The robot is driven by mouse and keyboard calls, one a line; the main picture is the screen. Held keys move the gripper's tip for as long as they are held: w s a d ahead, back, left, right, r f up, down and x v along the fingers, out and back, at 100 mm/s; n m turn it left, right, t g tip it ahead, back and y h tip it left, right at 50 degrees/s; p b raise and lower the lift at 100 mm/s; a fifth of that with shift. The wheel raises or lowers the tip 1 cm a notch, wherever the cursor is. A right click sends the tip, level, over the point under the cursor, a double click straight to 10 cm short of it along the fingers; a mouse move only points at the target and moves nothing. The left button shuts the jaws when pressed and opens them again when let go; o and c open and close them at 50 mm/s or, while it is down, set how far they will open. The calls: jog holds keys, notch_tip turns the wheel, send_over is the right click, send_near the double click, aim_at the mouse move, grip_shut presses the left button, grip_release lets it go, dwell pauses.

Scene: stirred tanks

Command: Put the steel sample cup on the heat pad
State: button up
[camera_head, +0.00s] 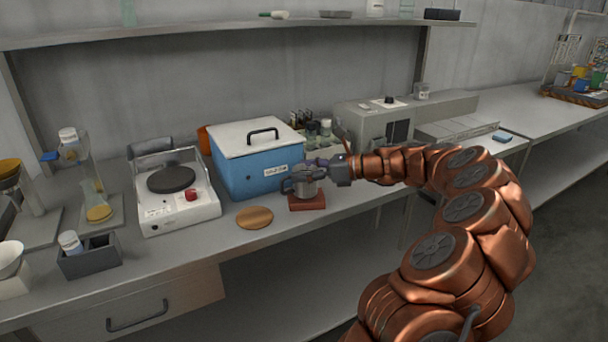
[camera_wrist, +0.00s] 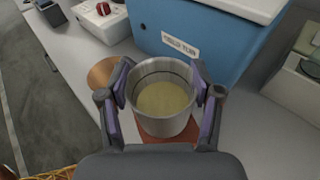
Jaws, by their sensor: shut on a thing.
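The steel sample cup (camera_head: 306,188) is a small metal cup with pale yellow contents, seen from above in the wrist view (camera_wrist: 165,122). My gripper (camera_head: 303,180) is shut on it, one finger on each side of its wall, as the wrist view (camera_wrist: 164,92) shows. The cup is upright. A reddish-brown square pad (camera_head: 308,204), likely the heat pad, lies directly under the cup on the bench; its edge also shows in the wrist view (camera_wrist: 186,136). I cannot tell whether the cup's base touches the pad.
A round cork mat (camera_head: 254,218) lies just left of the pad. The blue lidded bath (camera_head: 252,176) stands close behind. A hotplate (camera_head: 178,209) with a black disc and red knob is farther left. The bench front edge is near.

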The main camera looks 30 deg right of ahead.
jog(key=shift+f, duration=0.35)
jog(key=shift+f, duration=0.1)
jog(key=o, duration=1.4)
